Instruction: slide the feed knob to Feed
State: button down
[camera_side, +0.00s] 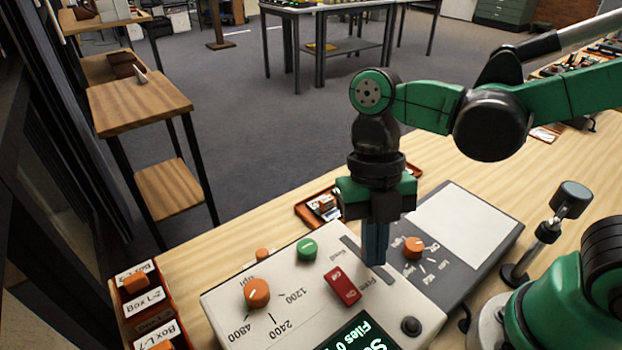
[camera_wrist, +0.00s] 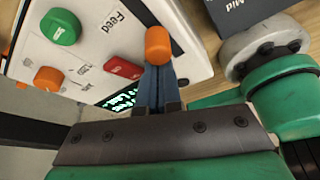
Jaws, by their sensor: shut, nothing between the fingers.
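The feed knob (camera_wrist: 158,44) is an orange cap on a dark slot in the white control panel (camera_wrist: 95,15). The word Feed is printed beside the slot, toward its upper end in the wrist view. In the side view my fingers hide the knob, but the upper end of the slot (camera_side: 350,243) shows. My gripper (camera_side: 375,262) points straight down at the slot, shut with nothing between its fingers. In the wrist view its blue-grey fingertips (camera_wrist: 158,76) are right beside the knob's lower edge. I cannot tell whether they touch it.
The panel also carries a red rocker switch (camera_side: 342,287), a green knob (camera_side: 307,249), an orange dial (camera_side: 257,293) and a lit display (camera_side: 358,337). A grey unit with another orange knob (camera_side: 414,247) adjoins on the right. A small lever stand (camera_side: 548,231) stands farther right.

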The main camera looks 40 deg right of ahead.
aim_at(355, 263)
jog(key=shift+w, duration=1.6)
jog(key=s, duration=0.1)
jog(key=s+a, duration=0.1)
jog(key=s, duration=0.1)
jog(key=shift+s+a+r, duration=0.3)
jog(key=shift+a, duration=0.1)
jog(key=v, duration=0.9)
jog(key=shift+r, duration=0.2)
jog(key=shift+w, duration=0.15)
